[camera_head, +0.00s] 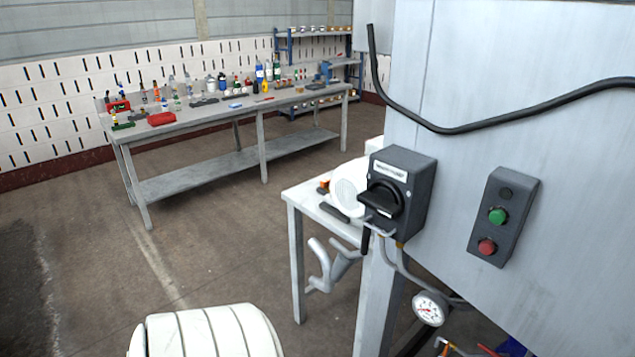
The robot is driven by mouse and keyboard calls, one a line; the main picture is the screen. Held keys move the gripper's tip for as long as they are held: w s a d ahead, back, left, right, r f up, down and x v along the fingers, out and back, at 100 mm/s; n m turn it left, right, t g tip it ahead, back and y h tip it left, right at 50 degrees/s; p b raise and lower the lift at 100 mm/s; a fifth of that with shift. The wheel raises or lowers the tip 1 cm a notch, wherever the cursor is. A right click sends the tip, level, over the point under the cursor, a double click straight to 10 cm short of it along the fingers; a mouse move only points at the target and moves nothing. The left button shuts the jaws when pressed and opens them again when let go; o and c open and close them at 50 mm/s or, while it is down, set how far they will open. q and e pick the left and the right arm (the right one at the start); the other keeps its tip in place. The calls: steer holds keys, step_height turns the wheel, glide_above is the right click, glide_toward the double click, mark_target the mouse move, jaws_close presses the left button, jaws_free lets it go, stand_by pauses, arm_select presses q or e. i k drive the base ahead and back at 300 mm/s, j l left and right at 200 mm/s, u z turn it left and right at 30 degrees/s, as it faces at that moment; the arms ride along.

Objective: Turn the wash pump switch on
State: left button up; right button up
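A black switch box (414,190) with a pale label on its upper front is fixed at the left edge of a grey cabinet, right of centre. Its black rotary knob (381,199) has its handle lying roughly crosswise. The label is too small to read, so I cannot tell whether this is the wash pump switch. A second dark control box (503,217) is to its right, with a green button (497,215) above a red button (487,246). No gripper can be made out in the view.
The grey cabinet (570,150) fills the right side, with a black cable and a round gauge (430,308) below. A small table (292,195) stands left of the switch box. A long workbench (200,120) with tools is at the back. Floor between is clear.

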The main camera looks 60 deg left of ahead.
mark_target(382, 200)
steer(key=u, duration=1.6)
steer(key=i+j+z, duration=0.1)
steer(key=j+z, duration=0.55)
steer(key=j, duration=0.15)
steer(key=j+z, duration=0.35)
steer(key=j, duration=0.1)
